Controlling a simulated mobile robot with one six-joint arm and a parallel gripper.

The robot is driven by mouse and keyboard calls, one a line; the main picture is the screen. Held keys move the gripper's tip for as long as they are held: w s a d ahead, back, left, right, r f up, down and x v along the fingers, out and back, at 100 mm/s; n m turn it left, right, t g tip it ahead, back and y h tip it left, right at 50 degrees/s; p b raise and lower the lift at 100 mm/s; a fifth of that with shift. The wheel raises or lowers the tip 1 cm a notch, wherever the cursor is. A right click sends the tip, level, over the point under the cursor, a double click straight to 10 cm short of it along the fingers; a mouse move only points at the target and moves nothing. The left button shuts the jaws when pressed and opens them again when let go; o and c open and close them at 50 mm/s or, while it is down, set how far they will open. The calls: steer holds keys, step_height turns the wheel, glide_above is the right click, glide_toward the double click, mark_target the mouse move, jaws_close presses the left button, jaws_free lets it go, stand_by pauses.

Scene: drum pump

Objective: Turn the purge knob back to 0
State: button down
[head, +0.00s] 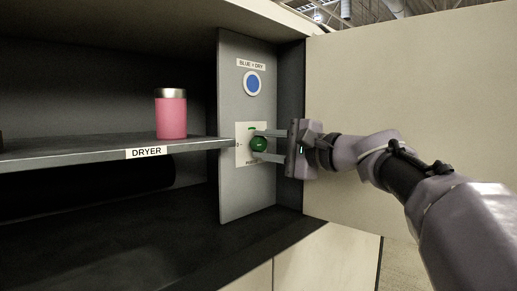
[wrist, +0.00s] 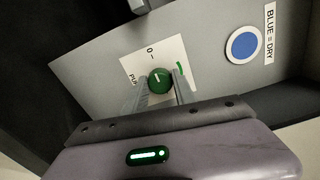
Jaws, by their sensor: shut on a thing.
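The purge knob (head: 259,145) is green with a small pale pointer line. It sits on a white plate (head: 241,156) on the grey panel. In the wrist view the knob (wrist: 159,78) lies between the two fingers of my gripper (wrist: 160,86), which is shut on it. In the head view my gripper (head: 257,144) reaches in from the right, its fingers above and below the knob. The plate has a "0" with a tick on the knob's left and a green mark above it. The pointer is too small to read exactly. The lower label is partly hidden.
A blue round indicator (head: 252,83) labelled "BLUE = DRY" is above the knob. A pink canister (head: 171,114) stands on the shelf (head: 70,149) labelled "DRYER", left of the panel. A beige panel (head: 420,100) stands behind my arm at right.

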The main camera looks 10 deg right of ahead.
stand_by(0.3)
steer(key=c, duration=1)
jaws_free()
steer(key=p+v, duration=0.2)
steer(key=v, duration=1.5)
steer(key=shift+s+d, duration=0.15)
steer(key=shift+d, duration=0.05)
